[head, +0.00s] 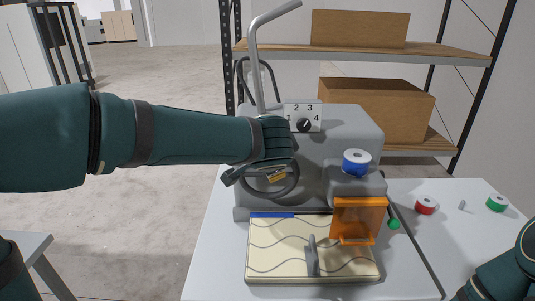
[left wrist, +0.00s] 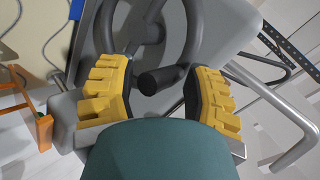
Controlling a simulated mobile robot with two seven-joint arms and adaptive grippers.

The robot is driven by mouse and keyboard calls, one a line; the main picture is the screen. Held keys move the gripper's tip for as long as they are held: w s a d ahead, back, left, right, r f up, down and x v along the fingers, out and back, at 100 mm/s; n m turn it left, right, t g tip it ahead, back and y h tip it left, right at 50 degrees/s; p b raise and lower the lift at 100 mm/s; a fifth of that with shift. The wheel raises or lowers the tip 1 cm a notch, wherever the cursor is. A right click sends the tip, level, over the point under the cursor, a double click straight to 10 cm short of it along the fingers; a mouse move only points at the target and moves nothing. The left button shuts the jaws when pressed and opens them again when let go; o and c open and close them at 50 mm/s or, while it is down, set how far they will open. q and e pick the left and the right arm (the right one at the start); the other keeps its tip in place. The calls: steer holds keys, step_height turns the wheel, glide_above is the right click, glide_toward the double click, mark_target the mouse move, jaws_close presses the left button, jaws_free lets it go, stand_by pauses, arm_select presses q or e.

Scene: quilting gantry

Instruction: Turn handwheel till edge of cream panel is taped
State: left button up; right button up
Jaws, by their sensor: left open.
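The cream panel (head: 290,262) with wavy stitch lines lies flat in front of the grey machine (head: 352,125). A short blue tape strip (head: 272,215) runs along the left part of its far edge. The handwheel (head: 294,188) on the machine's front is partly hidden by my left gripper (head: 277,178). In the left wrist view, my left gripper (left wrist: 160,100) is open, with yellow-padded fingers on both sides of the wheel's black handle (left wrist: 162,79). I cannot tell whether they touch it. The wheel's grey rim (left wrist: 190,35) shows behind. My right gripper is out of view.
An orange guard (head: 358,221) stands over the panel's right part, near a grey upright piece (head: 312,258). A blue spool (head: 357,162) sits on the machine, below a numbered dial (head: 304,124). Red (head: 425,205) and green (head: 497,203) spools lie on the right table.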

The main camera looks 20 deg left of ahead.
arm_select(q)
jaws_close()
steer(key=shift+d, duration=0.15)
steer(key=shift+w+d+f+b, duration=0.15)
steer(key=shift+d+b, duration=0.25)
steer(key=shift+d, duration=0.4)
